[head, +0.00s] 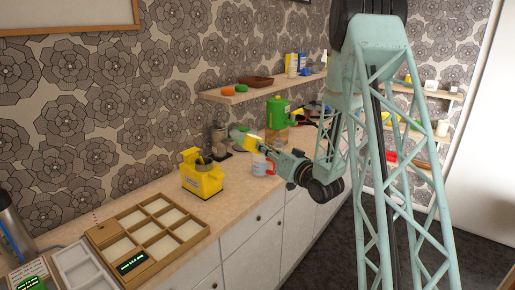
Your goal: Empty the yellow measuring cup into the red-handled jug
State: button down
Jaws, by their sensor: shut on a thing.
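My gripper (267,151) is over the counter near the middle of the picture, shut on the yellow measuring cup (251,143). The cup looks tilted, with its far end up and to the left of the fingers. The red-handled jug (259,167) is pale and stands on the counter just below the cup and gripper. Its red handle (271,167) is on its right side, partly behind my gripper. I cannot see inside the cup or the jug, and no stream between them can be made out.
A yellow machine (202,181) stands on the counter to the left of the jug. A grey grinder-like item (219,138) and a green-topped container (278,110) stand behind. A wooden compartment tray (187,232) lies at front left. A wall shelf (238,95) hangs above.

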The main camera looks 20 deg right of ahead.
jog(key=shift+r+m+p, duration=0.15)
jog(key=shift+m+p, duration=0.55)
jog(key=shift+m, duration=0.9)
jog(key=shift+m, duration=0.5)
jog(key=shift+d+m+p, duration=0.1)
jog(key=shift+m+p, duration=0.45)
jog(key=shift+m, duration=0.35)
jog(key=shift+d+f+m+p, duration=0.1)
jog(key=shift+f+m+p, duration=0.1)
jog(key=shift+m, duration=0.4)
jog(key=shift+d+f+m+p, duration=0.1)
jog(key=shift+m+p, duration=0.1)
jog(key=shift+m, duration=0.4)
jog(key=shift+w+d+f+m+p, duration=0.1)
jog(key=shift+d+f+m+p, duration=0.15)
jog(key=shift+m, duration=0.7)
jog(key=shift+d+f+m+p, duration=0.15)
jog(key=shift+f+m+p, duration=0.05)
jog(key=shift+m, duration=0.75)
dwell(1.9)
